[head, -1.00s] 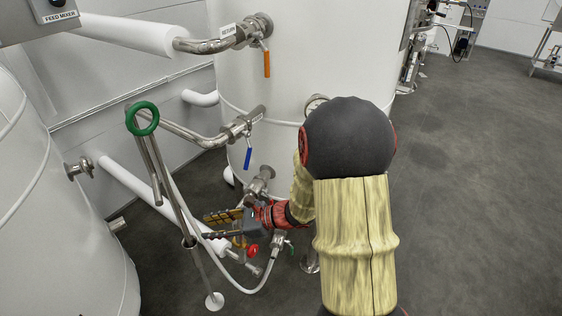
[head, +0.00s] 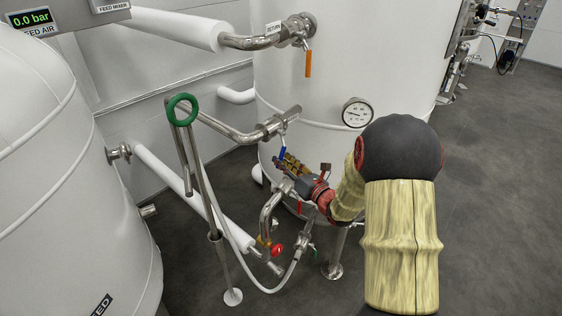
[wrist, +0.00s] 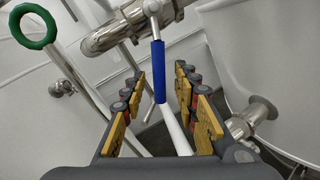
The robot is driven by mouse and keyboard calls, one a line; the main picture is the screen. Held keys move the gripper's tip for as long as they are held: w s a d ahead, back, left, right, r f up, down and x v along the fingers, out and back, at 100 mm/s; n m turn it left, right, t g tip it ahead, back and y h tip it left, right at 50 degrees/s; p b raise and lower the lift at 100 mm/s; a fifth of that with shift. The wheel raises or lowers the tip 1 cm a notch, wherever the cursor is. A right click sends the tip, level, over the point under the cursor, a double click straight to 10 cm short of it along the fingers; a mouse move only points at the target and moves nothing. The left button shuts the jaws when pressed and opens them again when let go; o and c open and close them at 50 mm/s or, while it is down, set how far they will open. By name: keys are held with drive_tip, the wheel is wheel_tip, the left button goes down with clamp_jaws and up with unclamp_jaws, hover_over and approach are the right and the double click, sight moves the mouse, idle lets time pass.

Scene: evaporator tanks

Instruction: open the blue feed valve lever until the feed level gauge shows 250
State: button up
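The blue feed valve lever (wrist: 158,72) hangs down from its steel valve (wrist: 153,8) in the wrist view. My gripper (wrist: 160,85) is open, with the lever between its two yellow-padded fingers and a visible space on both sides. In the head view, my gripper (head: 285,168) is just below the valve (head: 278,124) on the tank's left side, and only a little of the blue lever (head: 283,153) shows above it. A round dial gauge (head: 357,112) is on the tank wall; its reading is too small to tell.
An orange lever (head: 308,63) hangs from the upper return pipe. A green ring handle (head: 182,109) stands left of the blue lever. A red knob (head: 277,250) and a white hose (head: 262,287) are below. The floor at right is clear.

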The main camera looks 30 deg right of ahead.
drive_tip(key=shift+w+a, duration=0.15)
drive_tip(key=shift+w, duration=0.85)
drive_tip(key=shift+c, duration=1.2)
clamp_jaws()
